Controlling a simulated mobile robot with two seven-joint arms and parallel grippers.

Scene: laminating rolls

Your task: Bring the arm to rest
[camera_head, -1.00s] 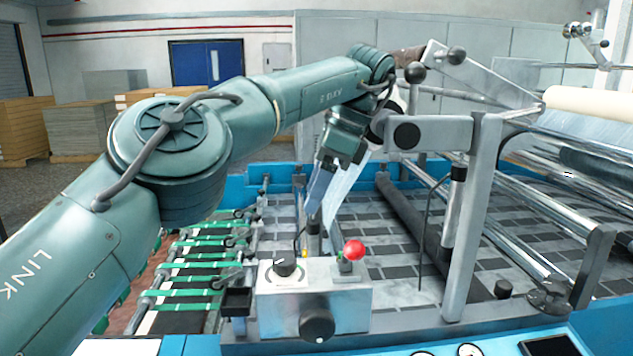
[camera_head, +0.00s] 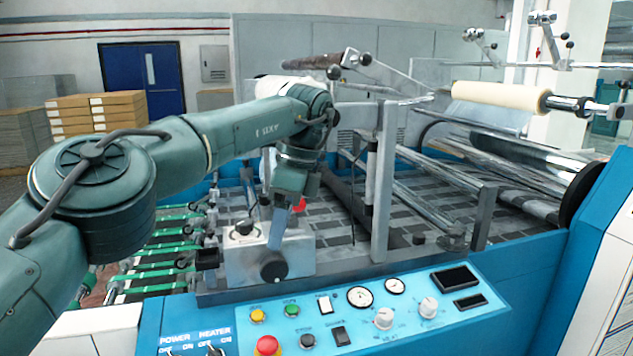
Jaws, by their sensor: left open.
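My left arm comes in from the left and reaches over the laminating machine. My left gripper (camera_head: 279,228) hangs down at the arm's end with its fingers in front of the grey control box (camera_head: 238,262). Its jaws are open and I see nothing held. The fingers partly cover the box's top; whether they touch it I cannot tell. A red knob (camera_head: 299,205) shows just behind the gripper. My right gripper is out of view.
The blue control panel (camera_head: 400,318) with dials and a red button (camera_head: 267,345) lies in front. Chrome rollers (camera_head: 440,185) and a cream roll (camera_head: 500,96) stand to the right. Green belts (camera_head: 155,268) run at the left.

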